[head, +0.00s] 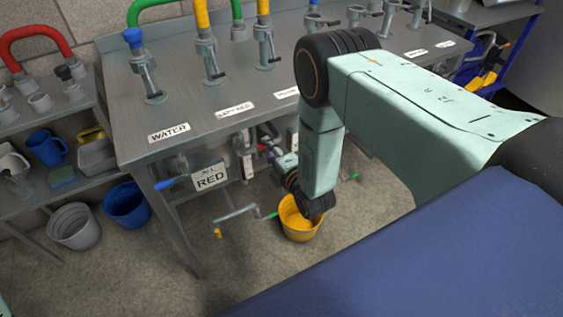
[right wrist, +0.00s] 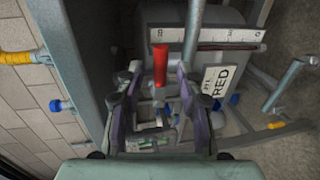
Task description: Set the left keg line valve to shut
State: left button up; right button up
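Under the steel bench, keg fittings show behind a white sign (head: 210,178) reading RED. My right gripper (head: 272,152) reaches in under the bench edge, small and partly hidden by its own wrist in the head view. In the right wrist view my right gripper (right wrist: 158,90) is open, with a red valve handle (right wrist: 161,66) standing upright between its spread fingers, a gap visible on both sides. The valve body below the handle is mostly hidden. I cannot tell for sure that this is the left keg line valve. My left gripper is out of view.
The bench (head: 180,100) carries taps and labels, with a leg close to my arm's left. A yellow bucket (head: 300,220) stands below my right wrist. A pipe with a green end (head: 240,213) sticks out low. Blue and grey buckets stand left.

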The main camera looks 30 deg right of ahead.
jog(key=s+r, duration=0.1)
jog(key=s, duration=0.7)
jog(key=shift+s+r, duration=0.15)
jog(key=shift+r, duration=0.2)
jog(key=shift+d, duration=0.1)
jog(key=s+f+m+g, duration=0.7)
jog(key=s+f+m, duration=0.3)
jog(key=s+m, duration=0.1)
jog(key=s+a+r+m+g, duration=0.1)
jog(key=s+m+g, duration=0.3)
jog(key=s, duration=0.6)
jog(key=s+a+r+m+g, duration=0.1)
jog(key=s+m+g, duration=0.3)
jog(key=s, duration=0.6)
jog(key=shift+a+r+g+h, duration=0.2)
jog(key=shift+r+g+h, duration=0.1)
jog(key=shift+r+g, duration=0.15)
